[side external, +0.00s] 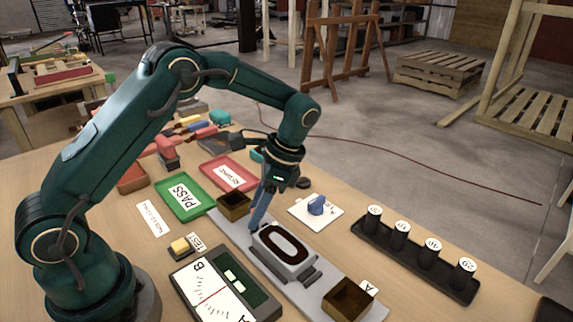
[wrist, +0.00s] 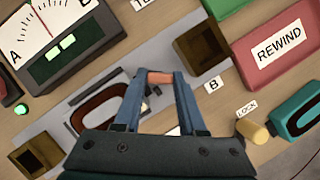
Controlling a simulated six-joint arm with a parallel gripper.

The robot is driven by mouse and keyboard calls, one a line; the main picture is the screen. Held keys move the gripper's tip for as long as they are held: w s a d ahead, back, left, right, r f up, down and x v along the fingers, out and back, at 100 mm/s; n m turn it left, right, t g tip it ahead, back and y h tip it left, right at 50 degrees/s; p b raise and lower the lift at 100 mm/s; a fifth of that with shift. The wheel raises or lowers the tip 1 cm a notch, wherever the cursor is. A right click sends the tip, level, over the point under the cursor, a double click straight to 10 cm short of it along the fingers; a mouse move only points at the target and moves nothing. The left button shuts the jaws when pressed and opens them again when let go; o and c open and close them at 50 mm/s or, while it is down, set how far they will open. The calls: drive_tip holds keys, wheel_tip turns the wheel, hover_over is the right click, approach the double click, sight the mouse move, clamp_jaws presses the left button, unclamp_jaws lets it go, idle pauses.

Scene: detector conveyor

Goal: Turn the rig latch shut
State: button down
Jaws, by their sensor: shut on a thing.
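My gripper (side external: 256,224) points down at the far end of the grey rig (side external: 285,252), which has a dark oval ring on top. In the wrist view my gripper (wrist: 160,79) is shut on a small salmon-coloured piece (wrist: 160,77). The piece is hidden in the side view, and I cannot tell whether it is the latch. The rig's ring also shows left of the fingers in the wrist view (wrist: 76,118). A tan peg (wrist: 254,131) stands beside a LOCK label (wrist: 246,109) at the right.
Brown open boxes stand at the strip's ends, one behind (side external: 233,206) and one in front (side external: 348,299). A blue knob (side external: 317,205) on a white plate is to the right. A dark rack (side external: 415,262) holds several black cylinders. A meter (side external: 215,292) lies front left.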

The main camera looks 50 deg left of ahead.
drive_tip(key=n+g+h, duration=0.1)
drive_tip(key=n, duration=0.2)
drive_tip(key=shift+a+n, duration=0.15)
drive_tip(key=shift+n, duration=0.25)
drive_tip(key=shift+a+n+h, duration=0.1)
drive_tip(key=shift+n+h, duration=0.8)
drive_tip(key=shift+n, duration=0.9)
drive_tip(key=shift+c, duration=2.4)
unclamp_jaws()
